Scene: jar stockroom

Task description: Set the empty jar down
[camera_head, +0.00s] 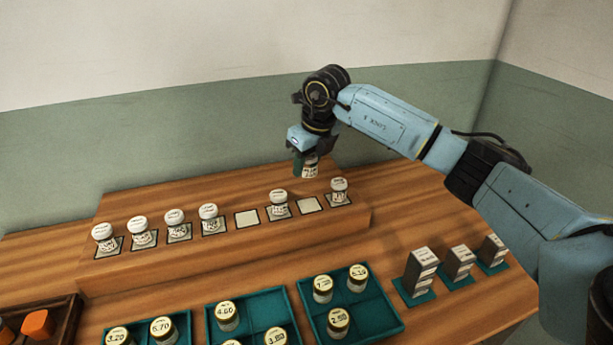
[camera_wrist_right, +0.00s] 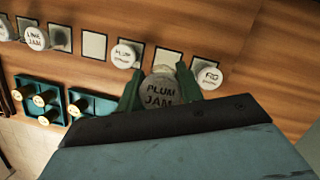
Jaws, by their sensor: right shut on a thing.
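My right gripper (camera_head: 303,166) is shut on a jar (camera_head: 311,171), held up above the raised wooden shelf. In the right wrist view the jar's pale lid (camera_wrist_right: 160,91) reads "PLUM JAM" and sits between the green fingers of my right gripper (camera_wrist_right: 159,88). Whether this jar is empty does not show. Below it, the shelf has a bare white square (camera_head: 309,204) between two white-lidded jars (camera_head: 278,202) (camera_head: 339,188); the square also shows partly in the wrist view (camera_wrist_right: 167,58). Another bare square (camera_head: 247,218) lies further left. My left gripper is not in view.
Several white-lidded jars (camera_head: 174,224) stand on squares along the left of the shelf. On the lower table are teal trays (camera_head: 381,325) with gold-lidded jars, several grey boxes (camera_head: 421,271) on teal mats, and a dark tray (camera_head: 66,316) with orange things at the left.

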